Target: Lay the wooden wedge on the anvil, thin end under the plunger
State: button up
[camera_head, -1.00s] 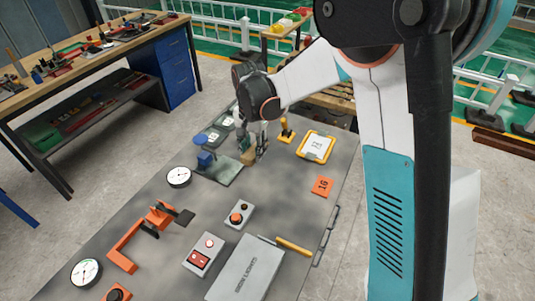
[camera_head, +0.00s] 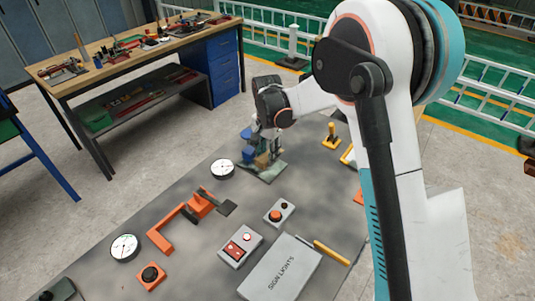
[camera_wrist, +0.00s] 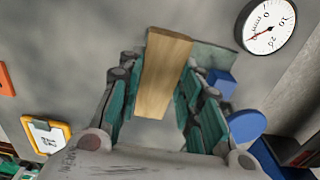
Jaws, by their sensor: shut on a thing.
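The tan wooden wedge (camera_wrist: 163,75) is held between the teal fingers of my gripper (camera_wrist: 160,110) in the wrist view. In the head view the wedge (camera_head: 262,160) shows small below my gripper (camera_head: 265,146), over or on the grey-green base plate (camera_head: 270,174) of the press. The plate (camera_wrist: 213,55) also shows behind the wedge in the wrist view. The press's blue block (camera_wrist: 220,82) and blue round knob (camera_wrist: 246,124) are just right of the right finger. The anvil face and plunger tip are hidden, and I cannot tell whether the wedge touches them.
A white dial (camera_head: 222,169) lies left of the plate. An orange clamp (camera_head: 200,205), a button box (camera_head: 278,212), a switch box (camera_head: 240,246) and a grey sign box (camera_head: 281,267) lie nearer. A yellow-handled item (camera_head: 332,136) stands to the right.

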jog(key=shift+f, duration=0.15)
jog(key=shift+f+b, duration=2.8)
jog(key=shift+f, duration=0.95)
jog(key=o, duration=1.1)
notch_tip(320, 180, up, 12)
jog(key=shift+f, duration=0.1)
notch_tip(320, 180, up, 6)
jog(key=p, duration=0.4)
send_over(267, 175)
jog(key=shift+s, duration=0.1)
